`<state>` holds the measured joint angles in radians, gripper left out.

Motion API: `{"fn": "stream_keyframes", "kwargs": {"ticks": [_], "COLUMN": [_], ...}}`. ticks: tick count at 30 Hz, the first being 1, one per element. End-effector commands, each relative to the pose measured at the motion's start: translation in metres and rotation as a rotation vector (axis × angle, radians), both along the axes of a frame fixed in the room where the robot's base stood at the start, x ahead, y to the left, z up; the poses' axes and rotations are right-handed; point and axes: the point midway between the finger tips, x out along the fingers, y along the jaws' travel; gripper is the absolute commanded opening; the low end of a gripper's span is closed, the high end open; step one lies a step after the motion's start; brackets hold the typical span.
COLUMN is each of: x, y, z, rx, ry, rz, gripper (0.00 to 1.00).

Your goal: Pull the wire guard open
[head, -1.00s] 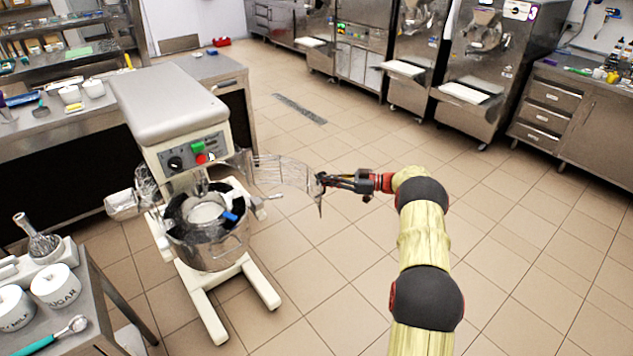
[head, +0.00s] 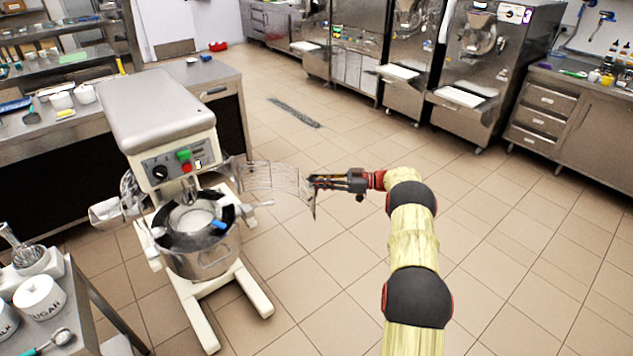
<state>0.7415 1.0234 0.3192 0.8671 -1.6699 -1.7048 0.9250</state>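The wire guard (head: 272,178) is a curved metal grid on the mixer. It stands swung out to the right of the mixer head, away from the bowl. My gripper (head: 314,182) is at the guard's free right end, with its fingertips at the edge of the wires. The fingers are too small to tell whether they are closed on the guard. The mixer (head: 165,110) is white with green and red buttons. Its steel bowl (head: 207,262) sits below the head, with its top uncovered on the right side.
A grey trolley (head: 88,300) with white jars and a whisk stands at the lower left. A steel counter (head: 222,72) is behind the mixer. Steel freezers (head: 478,110) line the back right. The tiled floor (head: 330,290) in front and to the right is clear.

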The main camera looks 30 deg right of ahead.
Motion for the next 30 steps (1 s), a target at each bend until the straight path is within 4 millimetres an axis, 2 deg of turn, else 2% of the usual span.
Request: {"fn": "stream_keyframes", "kwargs": {"ticks": [10,14,30], "x": [0.001,-0.002,-0.054], "y": [0.002,-0.004,-0.085], "z": [0.0,-0.001,-0.001], "rx": [0.0,0.0,-0.001], "ry": [0.0,0.0,0.001], "rz": [0.002,0.001,-0.001], "gripper": [0.23,0.23,0.23]}}
